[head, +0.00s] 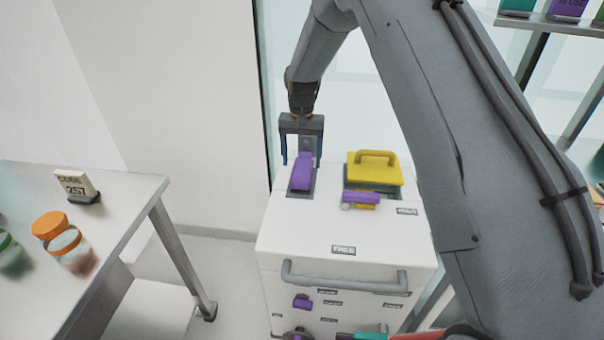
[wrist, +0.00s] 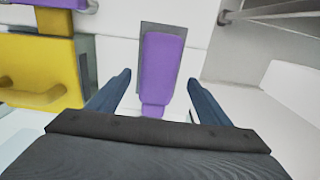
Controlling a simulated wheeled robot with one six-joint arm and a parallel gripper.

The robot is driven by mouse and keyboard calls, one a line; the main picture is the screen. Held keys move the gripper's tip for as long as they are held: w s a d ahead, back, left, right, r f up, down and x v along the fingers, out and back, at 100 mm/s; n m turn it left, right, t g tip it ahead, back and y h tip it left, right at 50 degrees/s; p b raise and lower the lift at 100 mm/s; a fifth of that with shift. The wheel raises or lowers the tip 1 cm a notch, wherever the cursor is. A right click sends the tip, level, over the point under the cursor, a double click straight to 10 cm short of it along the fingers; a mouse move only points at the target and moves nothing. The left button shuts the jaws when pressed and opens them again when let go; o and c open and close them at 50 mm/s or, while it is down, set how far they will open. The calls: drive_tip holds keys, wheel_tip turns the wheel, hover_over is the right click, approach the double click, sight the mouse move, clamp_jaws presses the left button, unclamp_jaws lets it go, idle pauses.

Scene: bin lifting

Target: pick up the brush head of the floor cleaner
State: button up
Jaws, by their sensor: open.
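A long purple piece (head: 301,172), which may be the brush head, stands in a dark grey recess in the top of a white cabinet (head: 330,225). In the wrist view the purple piece (wrist: 163,65) lies ahead and between my fingers. My gripper (head: 302,163) is open and empty at the piece's far end, with a blue finger to each side. It also shows in the wrist view (wrist: 160,77). I cannot tell whether the fingers touch the piece. No label names the brush head.
A yellow block with a handle (head: 374,168) stands right of the purple piece, with a smaller purple and yellow item (head: 360,199) before it. A cabinet handle (head: 345,283) juts out in front. A table with jars (head: 72,250) stands left.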

sight(302, 167)
drive_tip(key=shift+s+d+f+p, duration=0.1)
drive_tip(key=shift+f+p, duration=0.4)
drive_tip(key=shift+f, duration=0.85)
drive_tip(key=shift+s+f+p, duration=0.1)
drive_tip(key=shift+f+p, duration=0.4)
drive_tip(key=shift+f, duration=0.8)
drive_tip(key=c, duration=1.3)
